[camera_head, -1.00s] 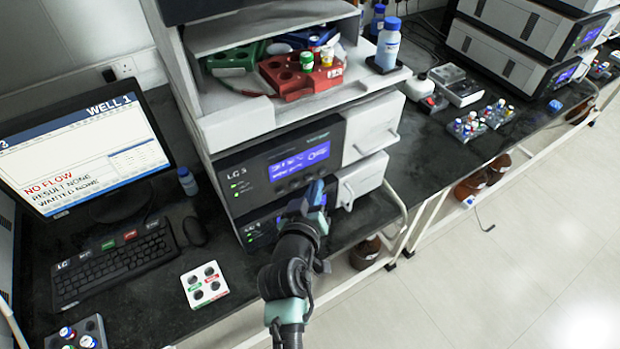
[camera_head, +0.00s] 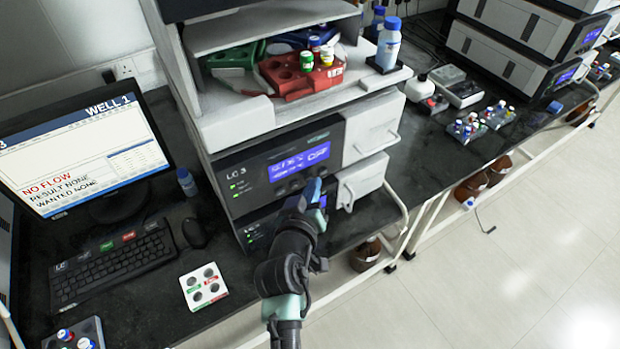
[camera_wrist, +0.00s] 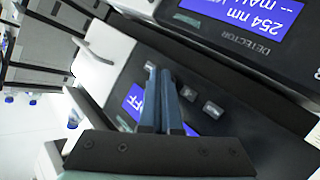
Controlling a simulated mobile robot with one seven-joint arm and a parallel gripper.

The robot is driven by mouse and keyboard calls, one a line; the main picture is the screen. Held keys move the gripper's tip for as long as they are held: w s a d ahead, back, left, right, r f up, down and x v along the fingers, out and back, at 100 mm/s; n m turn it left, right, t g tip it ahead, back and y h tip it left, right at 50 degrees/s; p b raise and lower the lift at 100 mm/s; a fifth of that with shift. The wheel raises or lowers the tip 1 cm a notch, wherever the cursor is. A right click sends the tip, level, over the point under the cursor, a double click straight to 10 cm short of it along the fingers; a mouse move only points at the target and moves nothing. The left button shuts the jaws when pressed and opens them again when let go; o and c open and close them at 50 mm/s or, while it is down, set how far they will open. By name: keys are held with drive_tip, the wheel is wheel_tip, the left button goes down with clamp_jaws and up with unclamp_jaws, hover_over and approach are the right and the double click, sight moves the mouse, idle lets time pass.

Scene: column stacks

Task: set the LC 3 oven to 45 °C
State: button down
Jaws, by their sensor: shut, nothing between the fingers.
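The LC 3 stack (camera_head: 238,183) stands left of centre in the head view. Its upper front has a lit blue display (camera_head: 300,162); in the wrist view a blue display (camera_wrist: 245,14) reads "254 nm" beside the word DETECTOR. Below it, a lower black panel (camera_head: 256,232) has a second small blue display, partly hidden by my gripper (camera_head: 314,188). In the wrist view, a display reading "OFF" (camera_wrist: 134,101) lies behind my fingers, with small grey buttons (camera_wrist: 189,92) beside it. My gripper (camera_wrist: 160,72) is shut and empty, its tips close to this panel; contact is unclear.
White drawers with handles (camera_head: 372,128) adjoin the panels on the right. A monitor (camera_head: 85,150), keyboard (camera_head: 112,262) and white vial block (camera_head: 203,287) stand at left. A shelf above holds a red rack (camera_head: 290,78) and bottle (camera_head: 388,45).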

idle(0.5)
drive_tip(key=shift+s+d+p, duration=0.4)
drive_tip(key=shift+s, duration=0.2)
idle(0.3)
drive_tip(key=shift+w+a+b, duration=0.25)
drive_tip(key=shift+w+b, duration=0.1)
drive_tip(key=shift+b, duration=0.05)
drive_tip(key=shift+w+a+b, duration=0.25)
drive_tip(key=shift+w+b, duration=0.1)
idle(0.6)
drive_tip(key=shift+s, duration=0.1)
drive_tip(key=shift+s+d+p, duration=0.5)
drive_tip(key=shift+s, duration=0.1)
